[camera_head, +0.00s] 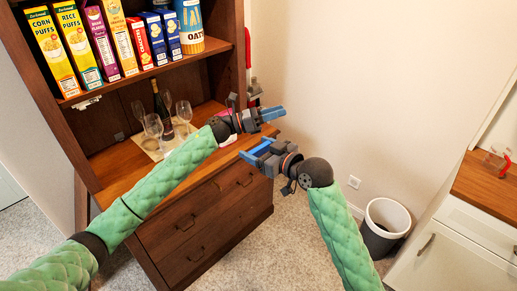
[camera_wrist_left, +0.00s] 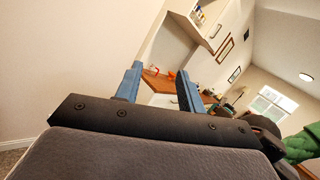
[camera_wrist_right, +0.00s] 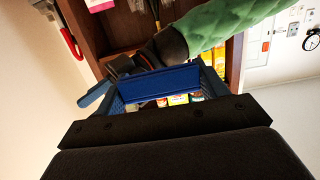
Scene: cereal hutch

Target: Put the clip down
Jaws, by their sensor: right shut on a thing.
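A dark blue bar-shaped clip (camera_wrist_right: 166,82) lies across between the fingers of my right gripper (camera_wrist_right: 160,92) in the right wrist view. My right gripper (camera_head: 258,153) is shut on it, held in the air in front of the hutch; in the head view the clip is hard to tell from the blue fingers. My left gripper (camera_head: 274,113) is near the hutch's right edge, just above and behind the right one. In the left wrist view its fingers (camera_wrist_left: 157,88) stand apart with nothing between them.
The hutch's wooden counter (camera_head: 122,163) holds a dark bottle (camera_head: 161,112) and several glasses on a pale mat. Several cereal boxes (camera_head: 100,42) fill the shelf above. A grey bin (camera_head: 382,226) stands at right, beside a white cabinet (camera_head: 455,250) with a wooden top.

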